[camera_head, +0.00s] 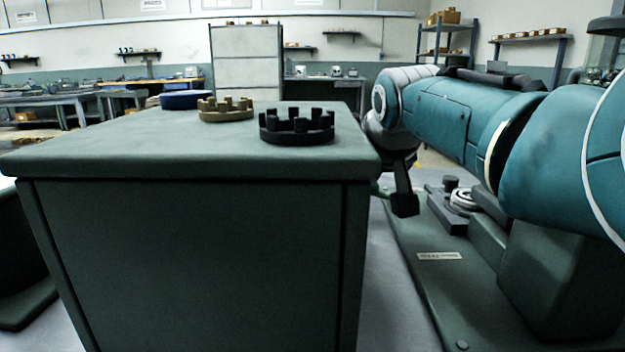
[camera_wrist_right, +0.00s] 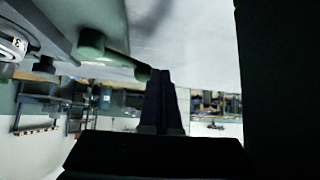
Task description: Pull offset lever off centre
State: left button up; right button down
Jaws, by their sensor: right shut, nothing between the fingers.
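A green offset lever (camera_wrist_right: 115,54) shows in the right wrist view, running from a round hub at upper left to a rounded tip. A small part of what looks like the lever (camera_head: 380,190) shows in the head view beside the grinder bed. My right gripper (camera_wrist_right: 162,76) is shut and empty, its dark fingers together. The lever tip is right beside the fingertips; I cannot tell whether they touch. In the head view my right gripper (camera_head: 404,205) hangs down between the cabinet and the grinder. My left gripper is not in view.
The green grinder bed (camera_head: 420,285) lies at lower right, with a dial (camera_head: 464,200) on it. A large green cabinet (camera_head: 200,260) stands close on the left; a black ring (camera_head: 297,128), a tan ring (camera_head: 226,110) and a blue disc (camera_head: 186,99) rest on top.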

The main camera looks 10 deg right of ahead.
jog(key=shift+s+r+p, duration=0.35)
jog(key=shift+r+p, duration=0.15)
jog(key=shift+p, duration=0.2)
jog(key=p+v, duration=0.4)
jog(key=v, duration=0.4)
jog(key=shift+s+r, duration=0.2)
jog(key=shift+s, duration=0.15)
jog(key=shift+a, duration=0.1)
